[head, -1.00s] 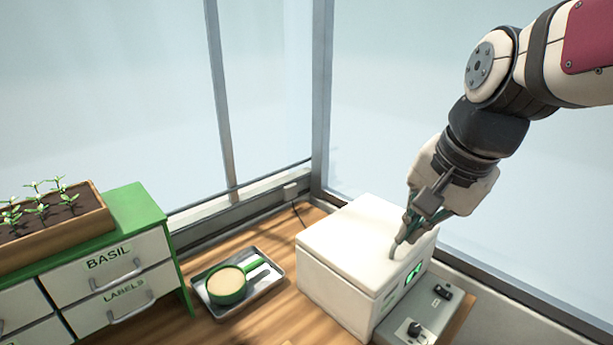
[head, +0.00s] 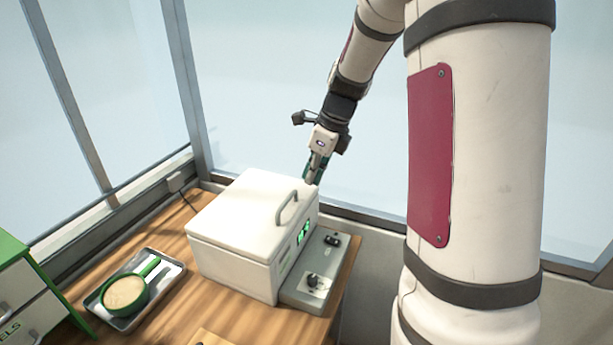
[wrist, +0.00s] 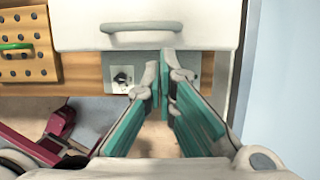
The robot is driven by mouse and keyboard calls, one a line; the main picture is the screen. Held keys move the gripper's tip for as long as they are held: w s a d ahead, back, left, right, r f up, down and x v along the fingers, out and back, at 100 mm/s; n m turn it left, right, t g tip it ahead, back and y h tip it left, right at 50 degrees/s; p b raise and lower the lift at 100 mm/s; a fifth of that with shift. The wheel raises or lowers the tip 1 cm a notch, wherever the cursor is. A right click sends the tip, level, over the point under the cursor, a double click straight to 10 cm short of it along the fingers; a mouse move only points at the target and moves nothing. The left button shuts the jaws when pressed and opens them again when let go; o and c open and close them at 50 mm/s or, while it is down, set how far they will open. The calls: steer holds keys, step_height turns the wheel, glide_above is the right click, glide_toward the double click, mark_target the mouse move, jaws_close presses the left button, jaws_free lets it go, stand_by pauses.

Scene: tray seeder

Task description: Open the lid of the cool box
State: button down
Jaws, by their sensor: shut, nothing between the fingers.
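The white cool box (head: 225,262) stands on the wooden table, its lid (head: 245,205) lying closed. A grey arched handle (head: 285,207) is on the lid near its right edge; it also shows in the wrist view (wrist: 142,27). My gripper (head: 310,181) is shut and empty. It is beyond the box's right side in the head view, apart from the handle. In the wrist view its fingertips (wrist: 166,68) meet just below the lid's edge in the picture, close to the handle; whether they touch the box I cannot tell.
A grey control unit (head: 318,270) with knobs sits against the box's right side. A metal tray (head: 172,283) with a green-handled cup (head: 128,293) is to the left. A pegboard (wrist: 27,45) shows in the wrist view. Window panes stand behind the table.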

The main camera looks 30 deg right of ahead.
mark_target(298, 208)
steer(key=p+x, duration=0.1)
steer(key=x, duration=0.7)
